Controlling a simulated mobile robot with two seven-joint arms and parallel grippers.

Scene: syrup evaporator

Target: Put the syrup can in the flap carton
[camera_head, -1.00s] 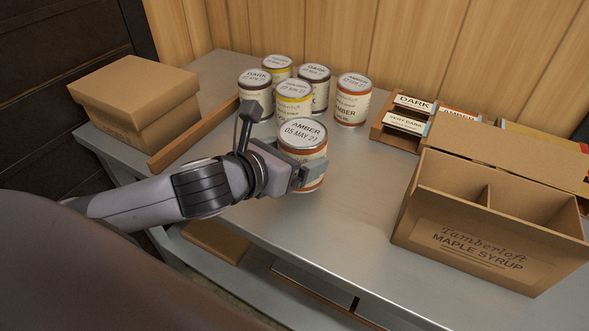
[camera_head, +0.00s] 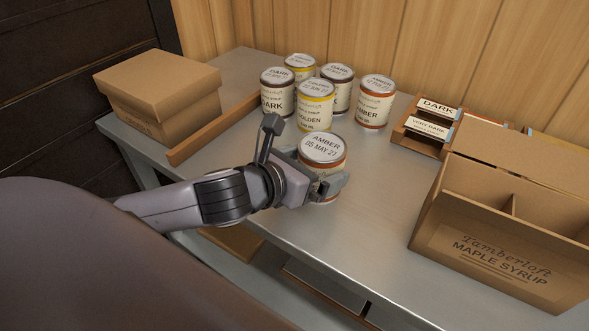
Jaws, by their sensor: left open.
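The syrup can marked AMBER 05 MAY 27 (camera_head: 323,150) stands upright, apart from the other cans and nearer the front of the metal table. My left gripper (camera_head: 322,188) is open with its fingers at the lower part of this can; I cannot tell whether they touch it. The gripper hides part of the can's label and base. The flap carton (camera_head: 490,262), brown and labelled Tamberloft Maple Syrup, stands at the right. Its back flap is raised, and a divider splits its inside; the visible compartments look empty. My right gripper is not in view.
Several other cans stand behind the amber one, including a golden can (camera_head: 315,105) and another amber can (camera_head: 376,102). A closed brown box (camera_head: 160,95) and wooden strip (camera_head: 213,130) are at the left. A label rack (camera_head: 430,122) stands behind the carton. The metal table (camera_head: 375,190) is clear between can and carton.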

